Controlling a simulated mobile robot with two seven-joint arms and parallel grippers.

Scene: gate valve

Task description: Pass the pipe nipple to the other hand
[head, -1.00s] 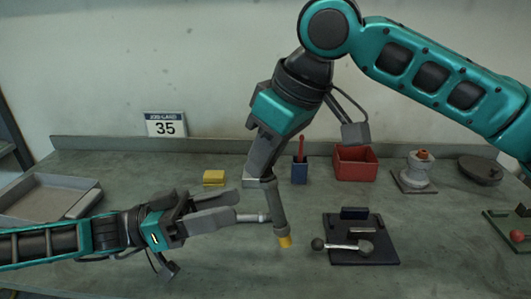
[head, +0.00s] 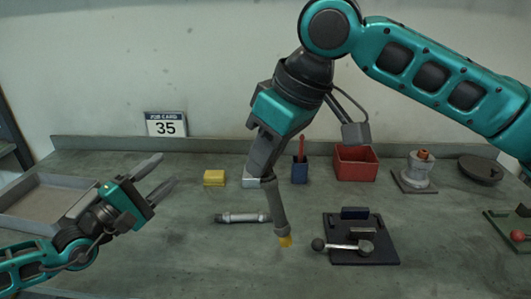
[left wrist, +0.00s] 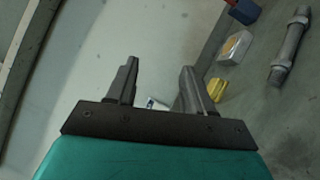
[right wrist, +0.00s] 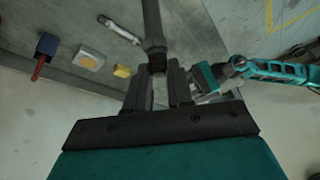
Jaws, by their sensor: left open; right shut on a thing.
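The pipe nipple (head: 277,207) is a dark grey tube with thicker ends. It hangs steeply down, slightly tilted, from my right gripper (head: 267,177), which is shut on its upper end. Yellow shows at its lower end. In the right wrist view the pipe nipple (right wrist: 152,25) sticks out past the fingertips (right wrist: 157,67). My left gripper (head: 167,169) is open and empty at the left, well apart from the pipe nipple. Its spread fingers (left wrist: 157,70) also show in the left wrist view with nothing between them.
A lighter grey rod with collars (head: 243,217) lies on the bench, left of the pipe nipple. A dark plate with a lever (head: 364,251) lies to the right. A yellow block (head: 214,177), blue holder (head: 299,172) and red bin (head: 355,163) stand behind. A grey tray (head: 50,200) is at left.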

